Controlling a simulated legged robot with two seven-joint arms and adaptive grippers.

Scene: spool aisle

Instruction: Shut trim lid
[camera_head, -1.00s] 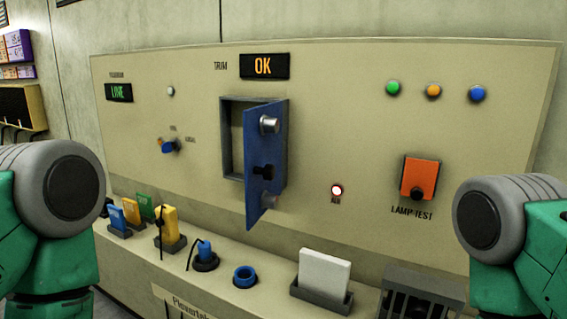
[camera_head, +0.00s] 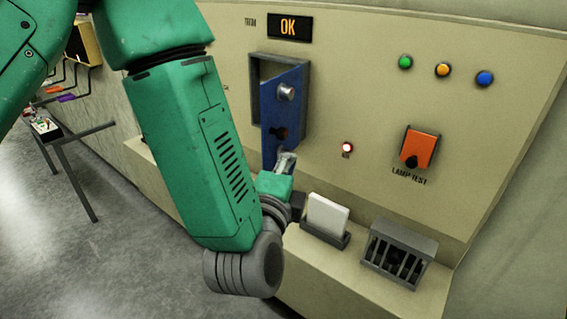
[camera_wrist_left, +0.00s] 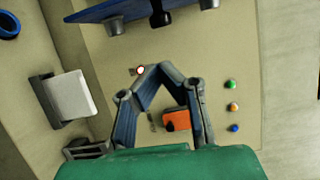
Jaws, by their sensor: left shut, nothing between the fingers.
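The display above reads OK (camera_head: 288,27). My left gripper (camera_head: 286,160) shows just below the lid's lower part; I cannot tell whether it touches. In the left wrist view the left gripper (camera_wrist_left: 160,70) has its fingertips together and holds nothing, and the blue lid (camera_wrist_left: 110,10) shows at the top edge, apart from the tips. My right gripper is out of view.
An orange lamp-test cover (camera_head: 421,146) and a lit red-ringed lamp (camera_head: 347,147) are right of the lid. A white card in a holder (camera_head: 327,215) and a dark slotted box (camera_head: 397,250) stand on the ledge below. My green left arm hides the panel's left part.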

